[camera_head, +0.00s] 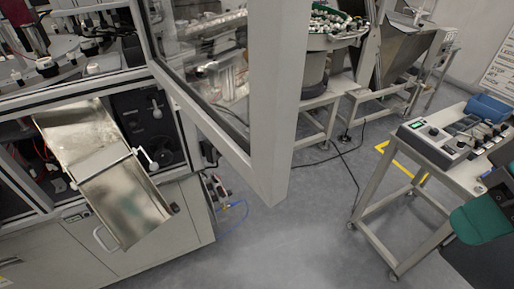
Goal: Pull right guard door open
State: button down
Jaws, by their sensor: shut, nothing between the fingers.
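A guard door (277,100) with a thick light-grey frame and a clear pane stands swung out from the machine in the upper middle. Its inner edge meets the machine's corner post at the upper left. Its free edge and lower corner reach out over the floor toward me. The top of the door is cut off by the picture edge, and no handle can be made out on it. I cannot tell from this view alone whether it is the right door. My gripper is not in view.
A metal chute (125,205) sticks out of the machine's front at the left. A wheeled trolley (450,170) with a control box (432,136) stands at the right. A feeder bowl (330,30) stands behind the door. Grey floor (290,235) is clear in the middle.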

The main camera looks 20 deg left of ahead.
aim_at(287, 167)
jog(key=w+a+r+n+g+p, duration=0.4)
jog(key=w+a+g+p, duration=0.3)
jog(key=w+a, duration=0.7)
jog(key=shift+s+a+f+b, duration=0.2)
jog(key=shift+s+a+f, duration=1.05)
jog(key=shift+s, duration=0.6)
jog(key=shift+s+a+f+b, duration=0.15)
jog(key=shift+s+a+f, duration=1)
jog(key=shift+s, duration=0.65)
jog(key=shift+s+a+f+b, duration=0.2)
jog(key=shift+s+a+f, duration=1.05)
jog(key=shift+s, duration=0.6)
jog(key=shift+d, duration=0.15)
